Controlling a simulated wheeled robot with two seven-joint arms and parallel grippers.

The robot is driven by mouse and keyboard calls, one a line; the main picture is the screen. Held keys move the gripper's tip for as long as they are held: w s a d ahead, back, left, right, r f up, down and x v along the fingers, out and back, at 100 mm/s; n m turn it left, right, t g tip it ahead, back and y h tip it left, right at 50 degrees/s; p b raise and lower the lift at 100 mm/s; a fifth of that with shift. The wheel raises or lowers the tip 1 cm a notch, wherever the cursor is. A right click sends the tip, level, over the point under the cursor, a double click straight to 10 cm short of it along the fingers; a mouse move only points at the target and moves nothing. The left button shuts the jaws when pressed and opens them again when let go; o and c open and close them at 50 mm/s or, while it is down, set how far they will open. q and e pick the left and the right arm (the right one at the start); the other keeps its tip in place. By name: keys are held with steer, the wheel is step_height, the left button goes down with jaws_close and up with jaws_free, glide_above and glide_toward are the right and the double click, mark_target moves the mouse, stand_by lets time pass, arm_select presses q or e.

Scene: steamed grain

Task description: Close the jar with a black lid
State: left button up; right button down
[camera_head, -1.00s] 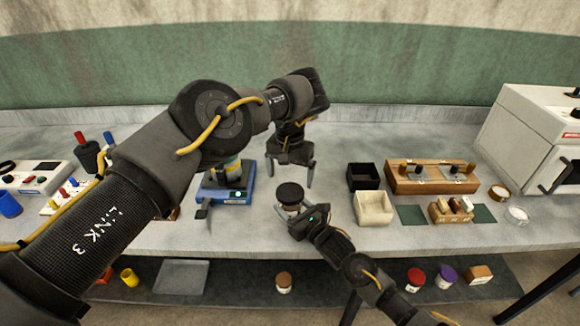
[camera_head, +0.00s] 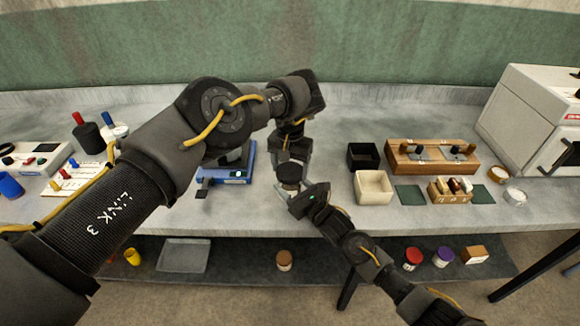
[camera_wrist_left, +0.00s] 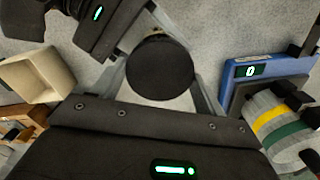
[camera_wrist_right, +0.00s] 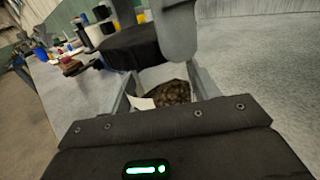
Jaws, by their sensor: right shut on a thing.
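The jar (camera_wrist_right: 172,92) shows in the right wrist view with dark brown grain and a white label. My right gripper (camera_head: 292,191) is shut on the jar from the side, near the bench's front edge. The round black lid (camera_head: 289,172) sits at the jar's top; it also shows from above in the left wrist view (camera_wrist_left: 160,67). I cannot tell how firmly it is seated. My left gripper (camera_head: 292,168) points down over the jar, open, with one finger on each side of the lid. Small gaps seem to remain between fingers and lid.
A blue scale (camera_head: 238,176) stands left of the jar. A cream box (camera_head: 373,188) and a black box (camera_head: 363,157) stand to the right, near a wooden rack (camera_head: 433,157). Bare bench lies between the jar and the boxes.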

arm_select(q)
steer(key=c, duration=0.4)
steer(key=m, duration=1.4)
steer(key=shift+m, duration=0.3)
steer(key=m, duration=0.5)
steer(key=shift+m, duration=0.3)
steer(key=m, duration=0.5)
steer(key=shift+m, duration=0.3)
steer(key=m, duration=0.9)
steer(key=shift+m, duration=0.3)
steer(key=m, duration=0.5)
steer(key=o, duration=1.2)
steer(key=shift+f, duration=0.1)
step_height(320, 180, up, 12)
steer(key=shift+r, duration=0.1)
